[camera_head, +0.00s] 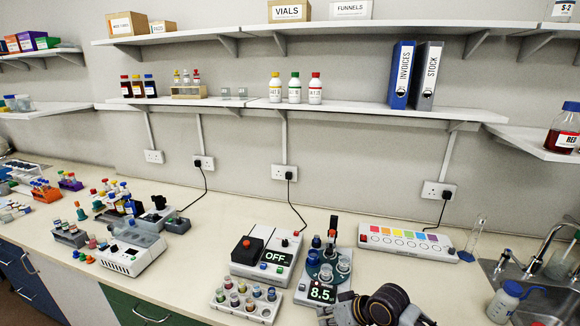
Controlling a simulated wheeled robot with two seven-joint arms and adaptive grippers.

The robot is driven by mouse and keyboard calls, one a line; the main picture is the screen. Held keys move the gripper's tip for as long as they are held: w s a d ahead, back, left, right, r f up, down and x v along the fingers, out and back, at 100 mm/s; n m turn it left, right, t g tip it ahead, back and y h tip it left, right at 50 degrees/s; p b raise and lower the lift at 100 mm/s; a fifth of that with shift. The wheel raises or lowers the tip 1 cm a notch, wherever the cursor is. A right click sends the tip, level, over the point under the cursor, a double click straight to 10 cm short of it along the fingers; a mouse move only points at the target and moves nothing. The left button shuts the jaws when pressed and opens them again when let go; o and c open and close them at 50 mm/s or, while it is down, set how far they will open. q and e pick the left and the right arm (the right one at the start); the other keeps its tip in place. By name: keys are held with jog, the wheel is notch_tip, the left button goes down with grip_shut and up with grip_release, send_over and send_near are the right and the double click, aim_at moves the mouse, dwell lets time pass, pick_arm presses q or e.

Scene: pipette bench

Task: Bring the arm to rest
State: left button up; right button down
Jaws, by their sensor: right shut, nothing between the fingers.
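My right gripper (350,306) is dark and shows at the bottom edge of the head view, right of centre. It is shut and empty. It is just in front of the grey device whose display reads 8.5 (322,292), and its lower part is cut off by the frame. I cannot tell how far above the bench it is. My left gripper is not in view.
A device reading OFF (277,256) and a rack of capped vials (247,304) stand left of the gripper. A strip with coloured squares (407,240) lies behind. A sink (530,295) with a wash bottle (504,302) is at right. Bench (240,212) behind is partly clear.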

jog(key=s+d+f+m+g+h, duration=0.1)
jog(key=s+d+f+h, duration=0.15)
jog(key=s+d, duration=0.55)
jog(key=s+d+f+m+h, duration=0.1)
jog(key=s+d+h, duration=0.3)
jog(key=s, duration=0.8)
notch_tip(320, 180, down, 35)
jog(key=s+g+b, duration=0.2)
jog(key=s, duration=0.1)
jog(key=s+d+f+b, duration=0.1)
jog(key=s+d+f, duration=0.1)
jog(key=s+f, duration=0.8)
jog(key=s+d+f+b, duration=0.1)
jog(key=s+d+f, duration=0.1)
jog(key=s+f, duration=0.9)
jog(key=shift+s+d+f+g, duration=0.15)
jog(key=shift+s+f+g, duration=0.15)
jog(key=shift+g, duration=0.1)
dwell(1.7)
